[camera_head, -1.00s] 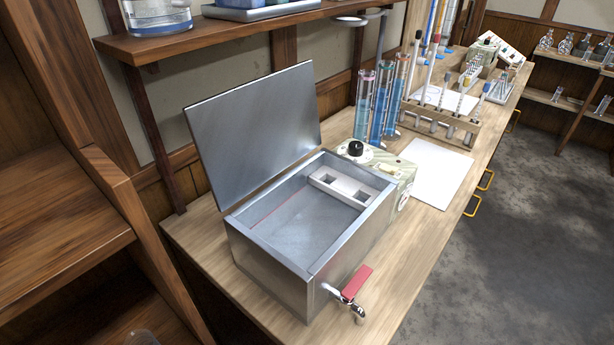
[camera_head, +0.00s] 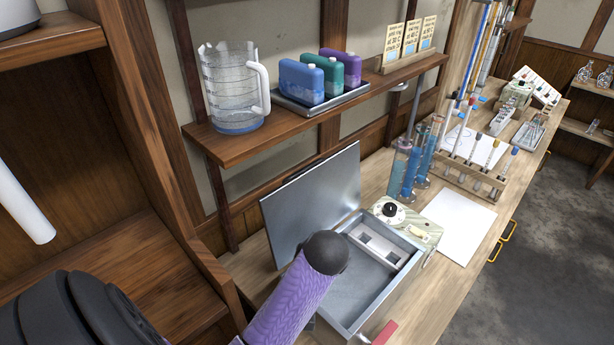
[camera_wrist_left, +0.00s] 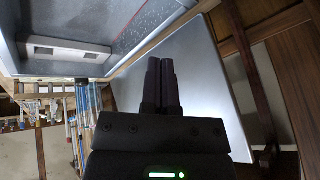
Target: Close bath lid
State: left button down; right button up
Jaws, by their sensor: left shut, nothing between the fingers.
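The bath lid (camera_head: 312,208) is a flat grey metal panel. It stands open, tilted up at the back of the metal bath (camera_head: 357,292). In the left wrist view the lid (camera_wrist_left: 205,92) fills the middle right and the bath (camera_wrist_left: 112,65) is at the upper left. My left gripper (camera_wrist_left: 160,65) is shut and empty, its dark fingers overlapping the lid; I cannot tell whether they touch it. In the head view my purple left arm covers the lid's lower edge and the bath's near left part, and the left gripper is hidden. My right gripper is not in view.
A shelf (camera_head: 235,143) above the bath holds a jug (camera_head: 228,95) and several coloured bottles in a tray (camera_head: 330,96). A control box with a black knob (camera_head: 390,209), blue cylinders (camera_head: 412,165) and a tube rack (camera_head: 477,170) stand beyond the bath. White paper (camera_head: 459,221) lies on the bench.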

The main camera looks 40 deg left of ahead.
pick_arm(q)
jog(key=w+a+r+n+g, duration=0.1)
jog(key=w+a+r+n, duration=0.2)
jog(key=r, duration=0.4)
jog(key=w+a+r+n+g+p, duration=0.1)
jog(key=w+r+n, duration=0.35)
jog(key=r, duration=0.25)
jog(key=w+a+r+n+g, duration=0.1)
jog(key=w+a+r+n, duration=0.2)
jog(key=r, duration=0.4)
jog(key=n, duration=0.1)
send_over(310, 192)
jog(key=a, duration=0.2)
notch_tip(310, 192, down, 9)
jog(key=shift+w+y, duration=0.15)
jog(key=shift+y, duration=0.25)
jog(key=shift+a, duration=0.1)
